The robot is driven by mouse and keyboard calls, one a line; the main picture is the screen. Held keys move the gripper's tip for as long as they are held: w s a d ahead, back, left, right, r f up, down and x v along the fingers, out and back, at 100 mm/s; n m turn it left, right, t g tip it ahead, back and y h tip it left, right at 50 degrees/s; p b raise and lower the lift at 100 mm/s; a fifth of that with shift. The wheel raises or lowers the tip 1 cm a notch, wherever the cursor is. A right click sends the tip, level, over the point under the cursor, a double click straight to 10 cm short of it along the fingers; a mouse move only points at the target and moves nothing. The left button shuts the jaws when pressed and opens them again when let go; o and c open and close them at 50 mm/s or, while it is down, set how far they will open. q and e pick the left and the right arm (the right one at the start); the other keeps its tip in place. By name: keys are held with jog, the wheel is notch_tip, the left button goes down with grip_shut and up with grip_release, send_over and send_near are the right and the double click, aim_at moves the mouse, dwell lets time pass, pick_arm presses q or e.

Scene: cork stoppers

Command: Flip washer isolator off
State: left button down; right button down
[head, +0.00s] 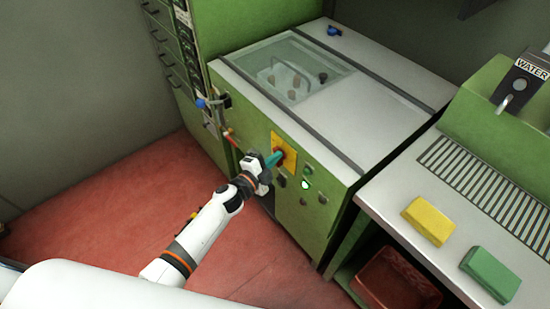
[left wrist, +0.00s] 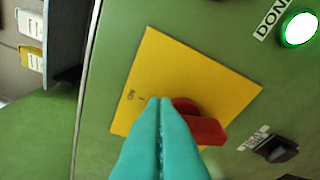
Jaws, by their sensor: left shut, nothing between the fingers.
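The washer isolator is a red switch handle (left wrist: 200,124) on a yellow plate (left wrist: 185,75), set in the green front of the washer (head: 318,150). In the head view the yellow plate (head: 290,146) shows beside my fingertips. My left gripper (head: 275,158) is shut and empty, its teal fingers pointing at the plate. In the left wrist view the fingertips (left wrist: 160,102) are just left of the red handle and overlap part of it. I cannot tell whether they touch it. Small lettering marks the plate near the fingertips. My right gripper is not in view.
A lit green button (left wrist: 299,29) and a black knob (left wrist: 277,150) are right of the plate. A blue-handled valve (head: 201,103) sits on the left. A counter with a yellow block (head: 427,220) and a green block (head: 490,274) stands right.

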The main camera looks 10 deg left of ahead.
pick_arm(q)
jog(key=shift+w+a+r+n+g+p, duration=0.15)
jog(key=shift+a+r+n+g+p, duration=0.05)
jog(key=shift+n+p, duration=0.6)
jog(key=shift+w+a+r+n+g+p, duration=0.2)
jog(key=shift+n+p, duration=0.4)
jog(key=shift+p, duration=0.3)
jog(key=shift+w+a+n+g+h+p, duration=0.15)
jog(key=shift+a+n+g+h+p, duration=0.15)
jog(key=shift+n+p, duration=0.55)
jog(key=shift+w+a+f+n+g+p, duration=0.1)
jog(key=shift+w+a+n+g+p, duration=0.15)
jog(key=shift+n+p, duration=0.55)
jog(key=shift+w+a+r+n+g+h+p, duration=0.1)
jog(key=shift+r+n+g+h+p, duration=0.15)
jog(key=shift+r+n+h+p, duration=0.45)
jog(key=r+p, duration=0.2)
jog(key=shift+s+a+r+y+p, duration=0.25)
jog(key=shift+r+y+p, duration=0.05)
jog(key=shift+r+p, duration=0.05)
jog(key=v, duration=0.9)
jog(key=shift+a+b, duration=0.4)
